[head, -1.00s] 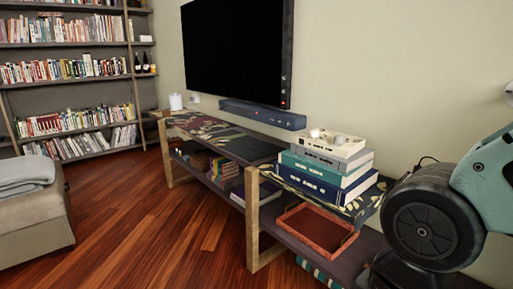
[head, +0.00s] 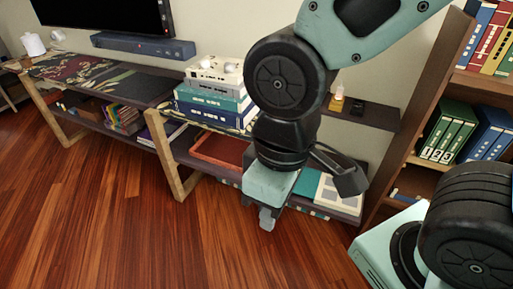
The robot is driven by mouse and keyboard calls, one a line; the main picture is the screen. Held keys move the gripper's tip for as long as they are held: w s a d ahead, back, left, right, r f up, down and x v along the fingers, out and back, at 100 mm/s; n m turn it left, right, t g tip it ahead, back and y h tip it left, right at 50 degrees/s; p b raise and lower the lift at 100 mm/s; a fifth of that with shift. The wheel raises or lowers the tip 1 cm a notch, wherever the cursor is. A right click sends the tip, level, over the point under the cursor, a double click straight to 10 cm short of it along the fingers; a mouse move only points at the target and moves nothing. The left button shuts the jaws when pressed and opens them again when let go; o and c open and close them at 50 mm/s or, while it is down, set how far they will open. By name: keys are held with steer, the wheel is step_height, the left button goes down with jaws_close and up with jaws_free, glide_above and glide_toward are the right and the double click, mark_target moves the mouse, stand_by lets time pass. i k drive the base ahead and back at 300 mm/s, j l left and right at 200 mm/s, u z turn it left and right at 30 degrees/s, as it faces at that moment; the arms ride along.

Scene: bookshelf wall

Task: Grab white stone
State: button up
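A small white stone-like object (head: 207,63) sits on top of a stack of books (head: 212,92) on the low wooden shelf unit. A second pale rounded thing (head: 231,67) lies close to its right, partly beside my arm. They are too small to tell their exact shapes. My gripper (head: 267,220) hangs pointing down in front of the shelf, to the right of and lower than the stack, apart from it. Its fingers show side-on, so their opening cannot be made out. Nothing is seen in it.
A red-brown tray (head: 218,150) sits on the lower shelf under the stack. A bookcase with binders (head: 455,130) stands at the right. The wooden floor (head: 90,215) at left is clear.

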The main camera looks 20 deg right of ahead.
mark_target(204, 63)
steer(key=i+j+z, duration=0.1)
steer(key=z, duration=0.35)
steer(key=j+z, duration=0.15)
steer(key=z, duration=0.35)
steer(key=i+j+z, duration=0.15)
steer(key=j+z, duration=0.2)
steer(key=j, duration=0.45)
steer(key=j+z, duration=0.35)
steer(key=j, duration=1.15)
steer(key=i, duration=0.05)
